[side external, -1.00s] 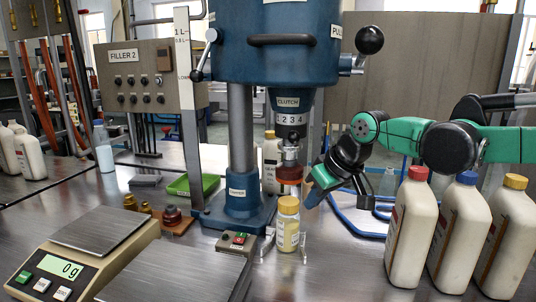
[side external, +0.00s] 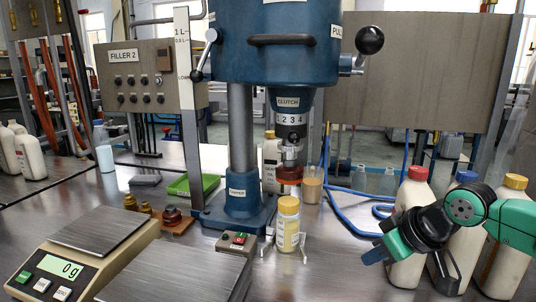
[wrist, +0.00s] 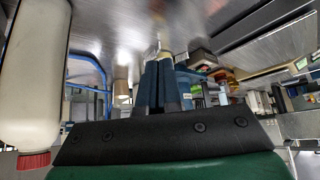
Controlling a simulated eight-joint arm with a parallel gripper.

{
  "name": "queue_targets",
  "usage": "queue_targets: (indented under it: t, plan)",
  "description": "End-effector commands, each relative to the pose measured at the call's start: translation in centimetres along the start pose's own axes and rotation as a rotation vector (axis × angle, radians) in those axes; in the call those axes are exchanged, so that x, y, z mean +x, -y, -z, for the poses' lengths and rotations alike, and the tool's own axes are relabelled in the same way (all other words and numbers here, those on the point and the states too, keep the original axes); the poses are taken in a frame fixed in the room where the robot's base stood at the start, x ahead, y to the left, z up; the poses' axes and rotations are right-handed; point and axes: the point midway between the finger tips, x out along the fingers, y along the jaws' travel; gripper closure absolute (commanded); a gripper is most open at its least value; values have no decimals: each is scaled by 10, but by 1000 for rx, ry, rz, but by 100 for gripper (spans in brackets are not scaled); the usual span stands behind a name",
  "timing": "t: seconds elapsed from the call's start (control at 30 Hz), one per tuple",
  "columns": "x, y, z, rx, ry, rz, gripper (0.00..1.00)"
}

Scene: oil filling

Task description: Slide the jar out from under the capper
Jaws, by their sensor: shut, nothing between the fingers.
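The jar (side external: 288,228) has a yellow cap and a yellowish label. It stands upright on the metal bench, between small clear guides. The blue capper (side external: 278,45) has a red-brown chuck (side external: 289,173), which appears just above the jar with a gap between them. I cannot tell whether the jar is exactly beneath it. My gripper (side external: 374,254) is to the right of the jar, well apart from it, in front of the white bottles. In the wrist view, its two dark blue fingers (wrist: 158,83) are together and empty, and they mostly hide the jar behind them.
White bottles with red (side external: 417,173), blue (side external: 466,177) and yellow (side external: 515,182) caps stand at the right. A tan cup (side external: 311,190) is behind the jar. A control box (side external: 236,241) and scale (side external: 85,255) are at left. Bench between jar and gripper is clear.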

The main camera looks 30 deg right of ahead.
Motion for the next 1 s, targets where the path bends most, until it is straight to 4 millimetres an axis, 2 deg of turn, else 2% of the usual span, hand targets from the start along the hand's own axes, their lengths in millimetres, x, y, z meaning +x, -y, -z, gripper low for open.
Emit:
queue_targets:
  t: [0.47, 0.67, 0.8, 1.0]
  plan:
    - [0, 0, 0, 0, 0, 0, 100]
    - [1, 1, 6, 71, 1, 18, 46]
    - [7, 5, 24, 301, 9, 75, 6]
    - [27, 10, 65, 816, 50, 205, 4]
